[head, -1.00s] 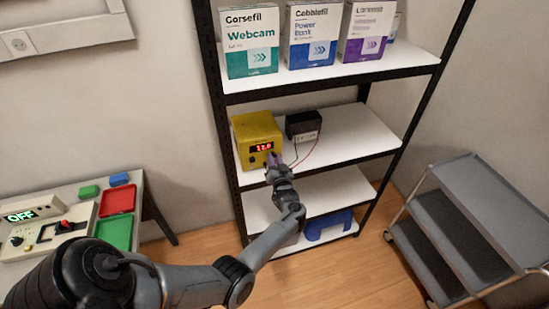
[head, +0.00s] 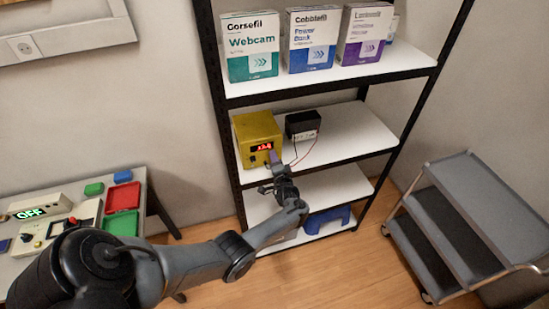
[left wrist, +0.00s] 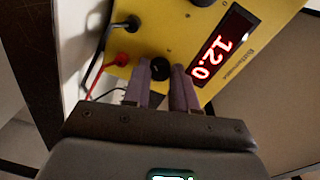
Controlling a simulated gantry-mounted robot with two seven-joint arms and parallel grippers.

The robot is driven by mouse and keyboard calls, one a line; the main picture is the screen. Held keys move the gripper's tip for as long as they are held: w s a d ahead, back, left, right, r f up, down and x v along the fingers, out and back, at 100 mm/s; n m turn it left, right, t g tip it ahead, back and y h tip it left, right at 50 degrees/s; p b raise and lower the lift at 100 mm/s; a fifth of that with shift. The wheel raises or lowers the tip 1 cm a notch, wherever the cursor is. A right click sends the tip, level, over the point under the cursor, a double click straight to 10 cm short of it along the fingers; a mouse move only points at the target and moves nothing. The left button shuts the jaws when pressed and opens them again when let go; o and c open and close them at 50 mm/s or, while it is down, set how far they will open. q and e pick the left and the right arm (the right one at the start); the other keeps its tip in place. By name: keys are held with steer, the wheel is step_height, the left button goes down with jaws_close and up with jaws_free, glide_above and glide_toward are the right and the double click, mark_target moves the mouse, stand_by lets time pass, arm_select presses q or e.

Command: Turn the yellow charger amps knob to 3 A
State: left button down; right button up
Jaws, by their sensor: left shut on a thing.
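The yellow charger (head: 256,129) stands on the middle shelf, and its red display (left wrist: 220,50) reads 12.0 in the left wrist view. My left gripper (left wrist: 161,72) is at the charger's front, its two purple-grey fingers on either side of a round black knob (left wrist: 160,67) and shut on it. The fingers hide part of the knob, and I cannot read a label or pointer on it. A second dark knob (head: 252,161) shows left of the gripper in the head view. My right gripper is not in view.
A black battery (head: 303,124) stands right of the charger, with red and black leads. The red plug (left wrist: 121,59) and black plug (left wrist: 132,22) sit close to the fingers. Boxes fill the shelf above. A grey cart (head: 480,205) stands at right.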

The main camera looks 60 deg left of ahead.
arm_select(q)
steer(key=m, duration=0.4)
steer(key=shift+r+p, duration=0.1)
steer(key=shift+p, duration=0.3)
steer(key=shift+w+m+g, duration=0.1)
steer(key=shift+m+g, duration=0.2)
steer(key=shift+m, duration=2.1)
steer(key=c, duration=0.9)
jaws_free()
